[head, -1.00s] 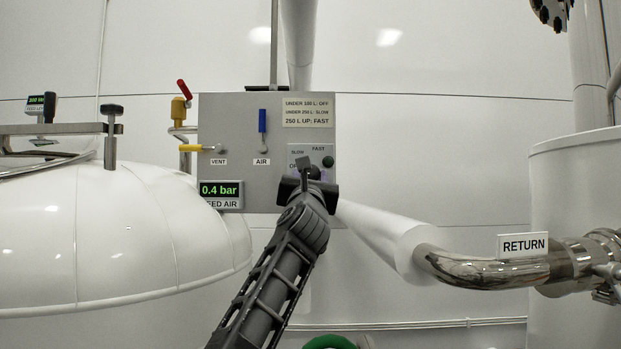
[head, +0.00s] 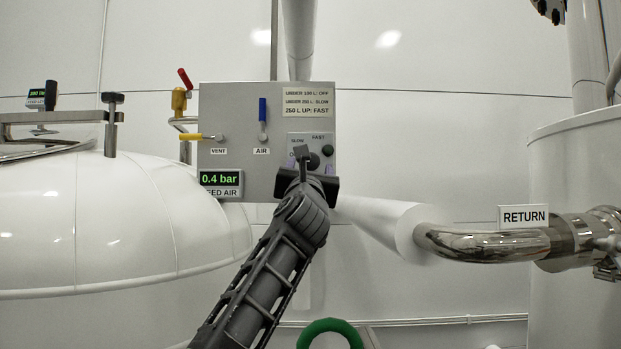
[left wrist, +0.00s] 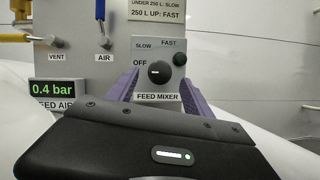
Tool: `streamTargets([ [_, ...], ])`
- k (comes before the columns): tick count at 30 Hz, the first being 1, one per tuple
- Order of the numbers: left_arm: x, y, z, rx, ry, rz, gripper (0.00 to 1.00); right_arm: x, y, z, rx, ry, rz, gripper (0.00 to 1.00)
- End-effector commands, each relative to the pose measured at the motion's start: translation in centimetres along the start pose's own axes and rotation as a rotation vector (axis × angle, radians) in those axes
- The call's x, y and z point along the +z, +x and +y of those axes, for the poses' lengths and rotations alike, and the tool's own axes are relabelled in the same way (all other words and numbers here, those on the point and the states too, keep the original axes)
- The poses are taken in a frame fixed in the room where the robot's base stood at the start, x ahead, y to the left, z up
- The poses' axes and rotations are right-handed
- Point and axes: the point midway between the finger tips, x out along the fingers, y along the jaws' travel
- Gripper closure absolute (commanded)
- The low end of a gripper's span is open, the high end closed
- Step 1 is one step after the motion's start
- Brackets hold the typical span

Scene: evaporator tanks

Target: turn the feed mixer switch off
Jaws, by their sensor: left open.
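The feed mixer switch (left wrist: 159,72) is a round black knob with a small light mark, on a plate lettered OFF, SLOW and FAST above a FEED MIXER label (left wrist: 157,97). I cannot tell for certain which word the mark points at. In the head view the knob (head: 314,161) shows just above my left gripper (head: 311,169). In the left wrist view the purple fingers of my left gripper (left wrist: 159,80) are open, one on each side of the knob in the picture. No contact with it is visible. My right gripper is not in view.
The grey panel (head: 232,120) also carries a yellow VENT lever (head: 196,137), a blue AIR lever (head: 262,112), a dark green button (head: 328,151) and a 0.4 bar display (head: 220,179). A white tank (head: 110,225) stands left; a RETURN pipe (head: 480,243) runs right.

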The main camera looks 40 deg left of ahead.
Motion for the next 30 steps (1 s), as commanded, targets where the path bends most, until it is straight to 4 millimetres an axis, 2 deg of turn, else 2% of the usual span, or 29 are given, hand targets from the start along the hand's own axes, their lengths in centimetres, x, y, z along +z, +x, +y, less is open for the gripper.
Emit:
streamTargets([
  [1, -0.6, -1.2, -0.1, 0.000, 0.001, -0.002, 0.41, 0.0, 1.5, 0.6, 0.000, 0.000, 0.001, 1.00],
  [3, -0.6, -2.2, -0.1, 0.000, 0.002, -0.002, 0.41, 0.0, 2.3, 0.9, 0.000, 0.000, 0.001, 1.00],
  [9, -0.2, -4.2, 0.0, 0.000, 0.001, -0.001, 0.41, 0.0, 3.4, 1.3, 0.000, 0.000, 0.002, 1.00],
  [30, 0.0, -4.3, 0.0, 0.000, 0.001, 0.000, 0.41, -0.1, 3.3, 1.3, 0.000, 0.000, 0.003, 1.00],
])
